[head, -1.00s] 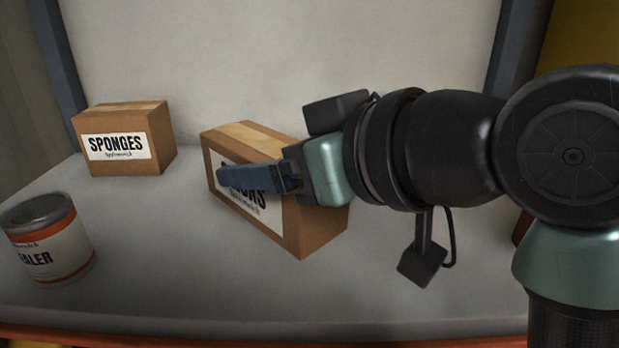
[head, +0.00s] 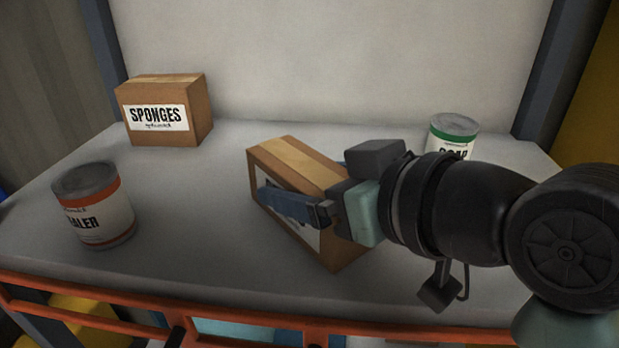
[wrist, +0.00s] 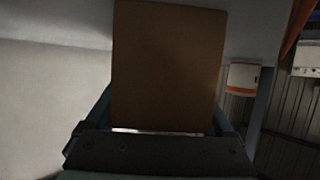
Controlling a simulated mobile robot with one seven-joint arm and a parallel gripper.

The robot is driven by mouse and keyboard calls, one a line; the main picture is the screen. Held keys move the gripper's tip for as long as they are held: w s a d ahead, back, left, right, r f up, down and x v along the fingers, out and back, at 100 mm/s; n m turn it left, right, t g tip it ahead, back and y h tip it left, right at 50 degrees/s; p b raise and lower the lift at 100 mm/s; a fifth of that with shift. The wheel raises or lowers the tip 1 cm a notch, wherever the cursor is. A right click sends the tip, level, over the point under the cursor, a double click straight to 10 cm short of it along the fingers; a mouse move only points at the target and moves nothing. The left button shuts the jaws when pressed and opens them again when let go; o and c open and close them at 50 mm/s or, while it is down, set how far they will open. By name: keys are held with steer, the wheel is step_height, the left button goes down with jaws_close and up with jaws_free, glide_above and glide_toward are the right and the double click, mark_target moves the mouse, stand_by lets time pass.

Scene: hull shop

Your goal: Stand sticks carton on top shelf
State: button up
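The sticks carton (head: 283,165) is a brown cardboard box with a tape strip on top and a white label. It appears upright and turned at an angle, over the middle of the grey shelf (head: 195,230). My gripper (head: 312,192) reaches in from the right, with one blue finger across the label and the other mostly hidden behind. In the wrist view the carton (wrist: 168,65) fills the space between the fingers, so the gripper looks shut on it. Whether its base touches the shelf is unclear.
A sponges carton (head: 165,110) stands at the back left. A sealer tin (head: 95,205) stands at the front left and a green-banded tin (head: 453,135) at the back right. An orange rail (head: 150,301) runs along the front. The shelf between sealer tin and sticks carton is clear.

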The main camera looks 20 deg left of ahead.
steer(key=shift+o, duration=0.6)
steer(key=shift+r, duration=0.1)
steer(key=b+v, duration=0.5)
steer(key=v, duration=0.6)
steer(key=shift+d, duration=0.1)
steer(key=w+a+r+m+t, duration=0.1)
steer(key=w+r+m+t, duration=0.5)
steer(key=t, duration=0.5)
steer(key=s+d+r+m+t+h, duration=0.5)
steer(key=t+h, duration=0.4)
steer(key=h, duration=0.3)
step_height(320, 180, up, 2)
steer(key=shift+s+d+r+m+t, duration=0.15)
steer(key=shift+s+m+t, duration=0.3)
steer(key=shift+m, duration=0.25)
